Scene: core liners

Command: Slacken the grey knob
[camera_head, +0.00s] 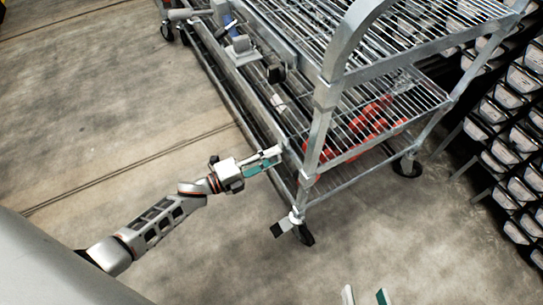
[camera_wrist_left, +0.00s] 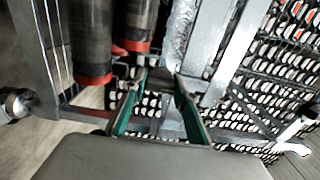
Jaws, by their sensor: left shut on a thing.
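My left gripper (camera_head: 272,156) reaches in from the left to the near side of a metal wire-shelf trolley, beside its front upright. In the left wrist view its two green-padded fingers (camera_wrist_left: 160,82) are closed on a small dark grey piece, the grey knob (camera_wrist_left: 160,75), between their tips. The knob is mostly hidden by the fingers in the head view. My right gripper (camera_head: 366,297) shows only as two fingertips at the bottom edge, apart, with nothing seen between them.
The trolley (camera_head: 318,140) stands on castors and has red-ended pieces on its lower shelf (camera_head: 372,125). Dark cylinders with red ends (camera_wrist_left: 95,40) show close by in the left wrist view. Racks of white-fronted trays (camera_head: 505,95) stand at right. The concrete floor (camera_head: 90,100) at left is clear.

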